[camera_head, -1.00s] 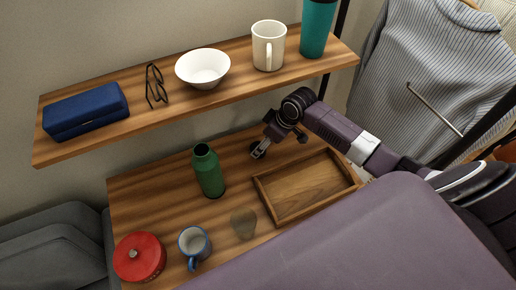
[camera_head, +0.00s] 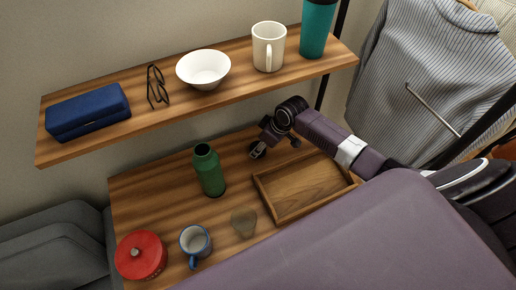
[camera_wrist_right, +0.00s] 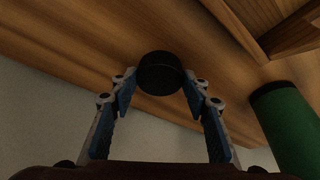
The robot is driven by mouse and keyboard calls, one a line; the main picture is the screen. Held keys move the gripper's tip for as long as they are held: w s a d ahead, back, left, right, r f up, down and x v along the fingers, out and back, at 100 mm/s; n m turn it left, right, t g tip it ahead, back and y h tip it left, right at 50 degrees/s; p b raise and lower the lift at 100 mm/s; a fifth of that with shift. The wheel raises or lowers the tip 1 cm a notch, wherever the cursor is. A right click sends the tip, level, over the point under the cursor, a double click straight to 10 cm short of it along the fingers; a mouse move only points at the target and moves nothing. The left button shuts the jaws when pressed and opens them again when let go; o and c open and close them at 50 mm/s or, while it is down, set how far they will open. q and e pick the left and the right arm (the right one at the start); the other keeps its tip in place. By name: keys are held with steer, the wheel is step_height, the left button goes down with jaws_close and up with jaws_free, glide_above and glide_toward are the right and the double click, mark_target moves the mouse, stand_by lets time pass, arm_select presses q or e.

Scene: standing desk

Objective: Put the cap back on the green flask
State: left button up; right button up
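The green flask (camera_head: 209,172) stands upright on the desk, its mouth open and without a cap. In the right wrist view part of it (camera_wrist_right: 288,125) shows at the right. A round black cap (camera_wrist_right: 160,73) is at the fingertips of my right gripper (camera_wrist_right: 160,82), one finger on each side; I see no clear grip on it. In the head view my right gripper (camera_head: 257,151) points down at the desk, behind and right of the flask, and hides most of the cap. My left gripper is not in view.
A wooden tray (camera_head: 345,194) lies right of the flask. The shelf (camera_head: 55,151) above holds a case, glasses, bowl, mug and tumbler.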

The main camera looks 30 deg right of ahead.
steer(key=shift+c, duration=0.8)
steer(key=shift+r, duration=0.1)
steer(key=shift+s+d+r, duration=0.25)
steer(key=shift+s+r, duration=0.1)
steer(key=s+d+r+b, duration=0.1)
steer(key=s+d+r, duration=0.2)
steer(key=s, duration=0.2)
steer(key=s+d+r+b, duration=0.1)
steer(key=s+d+r, duration=0.2)
steer(key=s, duration=0.3)
steer(key=shift+s+d+r, duration=0.15)
steer(key=shift+d+r, duration=0.1)
steer(key=shift+r, duration=0.3)
